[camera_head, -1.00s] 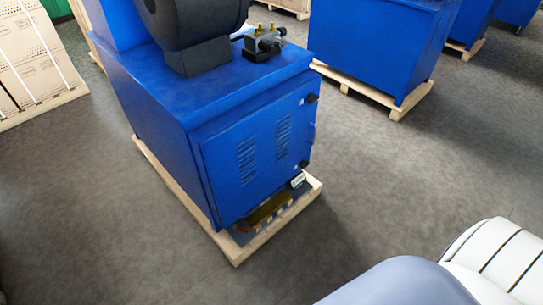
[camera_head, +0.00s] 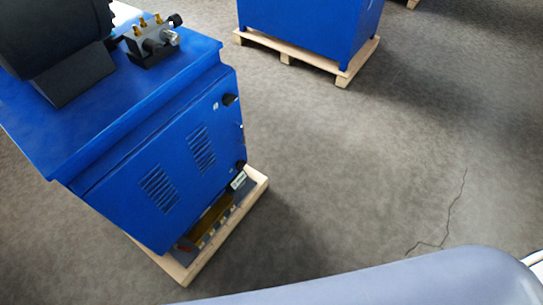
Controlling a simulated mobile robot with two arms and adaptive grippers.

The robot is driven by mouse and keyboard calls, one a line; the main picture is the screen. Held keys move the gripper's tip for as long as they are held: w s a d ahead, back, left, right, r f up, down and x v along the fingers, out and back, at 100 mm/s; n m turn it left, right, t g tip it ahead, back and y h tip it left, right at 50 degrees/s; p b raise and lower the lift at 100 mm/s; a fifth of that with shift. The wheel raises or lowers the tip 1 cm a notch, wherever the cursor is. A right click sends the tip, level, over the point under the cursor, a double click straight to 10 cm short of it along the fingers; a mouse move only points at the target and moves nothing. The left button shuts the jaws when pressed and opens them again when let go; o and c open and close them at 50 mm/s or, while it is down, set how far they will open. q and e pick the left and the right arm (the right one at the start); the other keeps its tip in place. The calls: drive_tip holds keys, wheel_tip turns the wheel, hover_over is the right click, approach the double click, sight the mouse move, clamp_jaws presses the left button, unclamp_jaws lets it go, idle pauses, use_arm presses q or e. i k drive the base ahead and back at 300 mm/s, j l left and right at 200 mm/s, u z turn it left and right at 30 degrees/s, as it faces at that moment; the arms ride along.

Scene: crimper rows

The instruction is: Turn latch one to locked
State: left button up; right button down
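A blue crimper cabinet (camera_head: 185,195) stands on a wooden pallet at the left of the head view. Its front door has two sets of louvre slots. A black round latch knob (camera_head: 230,99) sits near the door's upper right corner, with a small light mark beside it. A second dark latch knob (camera_head: 240,166) sits near the lower right corner. The frames do not show which of them is latch one, and their locked or unlocked state is too small to tell. Neither of my grippers is in view.
The cabinet's pallet (camera_head: 258,187) sticks out past its base. A dark valve block (camera_head: 152,42) with brass fittings sits on top. Another blue machine (camera_head: 300,28) stands on a pallet behind. The grey floor (camera_head: 350,165) to the right is clear, with a crack in it.

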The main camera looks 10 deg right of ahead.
sight(240, 165)
drive_tip(key=i+l+u, duration=0.1)
drive_tip(key=l, duration=0.25)
drive_tip(key=i+l+u, duration=0.15)
drive_tip(key=l, duration=0.25)
drive_tip(key=i+l+u, duration=0.1)
drive_tip(key=l, duration=0.3)
drive_tip(key=i+l+u, duration=0.1)
drive_tip(key=l, duration=0.3)
drive_tip(key=i, duration=0.1)
